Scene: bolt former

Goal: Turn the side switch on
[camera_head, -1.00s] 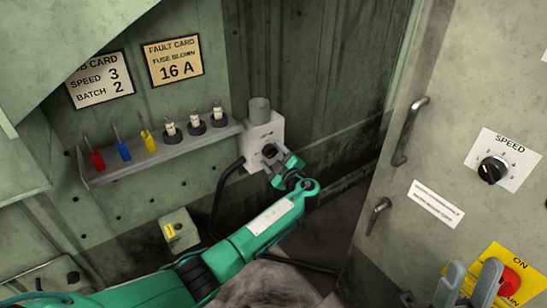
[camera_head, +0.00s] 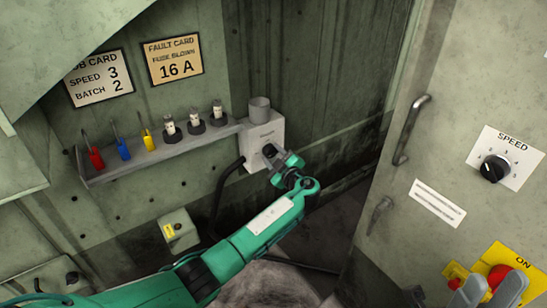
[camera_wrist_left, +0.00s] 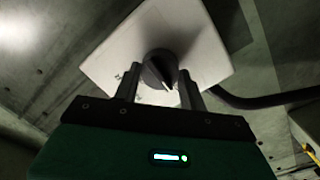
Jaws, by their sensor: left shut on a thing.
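The side switch is a pale box (camera_head: 278,129) on the wall at the right end of the shelf, with a dark round knob (camera_head: 269,150). In the left wrist view the dark knob (camera_wrist_left: 161,68) stands on the pale plate (camera_wrist_left: 110,70), its white pointer line aimed down and slightly right. My left gripper (camera_head: 274,158) is at the knob, one finger on each side, shut on it; the fingers partly cover the plate's markings.
A black cable (camera_head: 218,195) hangs from the box. A cabinet door with a handle (camera_head: 411,130) and a SPEED dial (camera_head: 494,168) stands at right.

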